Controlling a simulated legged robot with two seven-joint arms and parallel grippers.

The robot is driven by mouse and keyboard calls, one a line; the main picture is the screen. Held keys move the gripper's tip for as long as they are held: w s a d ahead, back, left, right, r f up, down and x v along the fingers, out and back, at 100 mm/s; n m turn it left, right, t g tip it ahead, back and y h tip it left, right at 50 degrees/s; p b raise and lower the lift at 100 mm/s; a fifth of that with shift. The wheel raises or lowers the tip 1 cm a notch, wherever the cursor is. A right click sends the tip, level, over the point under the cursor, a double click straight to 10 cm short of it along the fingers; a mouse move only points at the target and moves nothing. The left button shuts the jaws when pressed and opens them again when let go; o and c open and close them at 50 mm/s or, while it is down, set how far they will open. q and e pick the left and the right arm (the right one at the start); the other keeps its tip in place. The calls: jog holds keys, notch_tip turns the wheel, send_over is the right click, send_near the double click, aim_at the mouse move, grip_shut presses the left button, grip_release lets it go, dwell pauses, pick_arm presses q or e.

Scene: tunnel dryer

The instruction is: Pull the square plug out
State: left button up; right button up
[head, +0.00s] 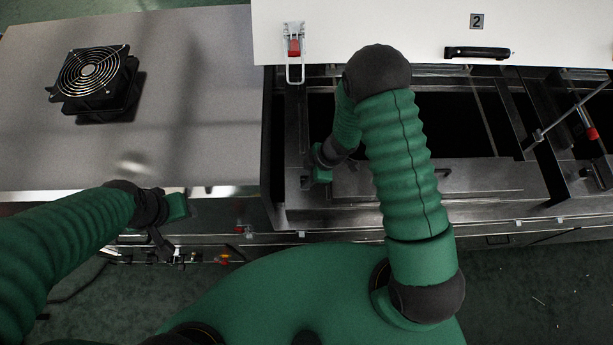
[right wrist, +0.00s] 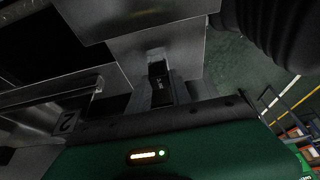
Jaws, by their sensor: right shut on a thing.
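My right gripper (head: 319,172) reaches down into the open section of the dryer, near the left inner edge of its metal frame. In the right wrist view, a small dark squarish piece, which I take to be the square plug (right wrist: 158,70), sits against a bright metal plate just beyond my gripper (right wrist: 160,92). The gripper is shut on it. Its fingers and most of the plug are dark and hard to separate, and I cannot tell how deep the plug sits. My left gripper (head: 176,206) hangs at the front edge of the grey top; its opening is unclear.
A black fan (head: 92,78) stands on the grey top (head: 190,90) at left. A white lid marked 2 (head: 390,30), with a black handle (head: 477,52) and a red-tabbed latch (head: 294,48), lies behind the opening. A rod (head: 570,108) slants at right.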

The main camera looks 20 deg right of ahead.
grip_shut()
jog(key=shift+r+p, duration=0.7)
jog(key=shift+p, duration=0.2)
dwell(0.6)
jog(key=shift+r+p, duration=0.8)
jog(key=shift+p, duration=0.2)
notch_tip(320, 180, up, 5)
jog(key=p, duration=0.5)
jog(key=shift+f, duration=0.25)
